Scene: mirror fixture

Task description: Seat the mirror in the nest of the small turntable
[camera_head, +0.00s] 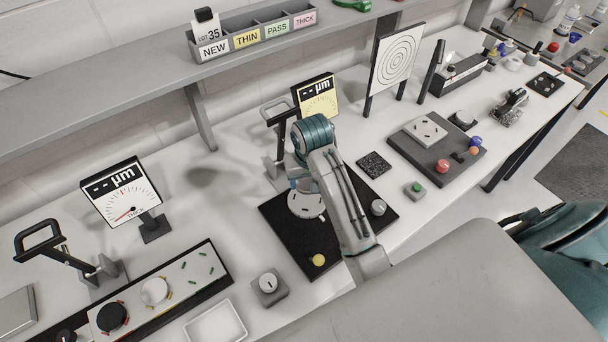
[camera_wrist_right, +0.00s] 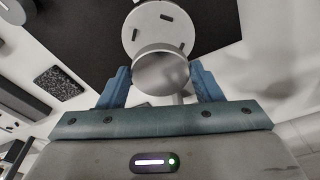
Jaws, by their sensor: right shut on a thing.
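In the right wrist view my right gripper (camera_wrist_right: 158,76) is shut on the mirror (camera_wrist_right: 161,66), a round disc with a grey reflective face. The mirror is between the two blue fingers. Behind it shows the small turntable (camera_wrist_right: 152,27), a pale disc with small dark marks; the mirror overlaps its lower edge in the picture. I cannot tell whether they touch. In the head view the turntable (camera_head: 308,206) is on a black base plate (camera_head: 296,252), partly covered by my right arm. That arm hides the mirror and fingertips there. My left gripper is not in view.
A yellow knob (camera_head: 318,260) and a grey knob (camera_head: 378,207) stand on the black plate. A gauge display (camera_head: 316,97) and a handled clamp (camera_head: 277,125) stand behind. A dark textured block (camera_head: 374,164) and a grey box with a green button (camera_head: 415,189) are to the right.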

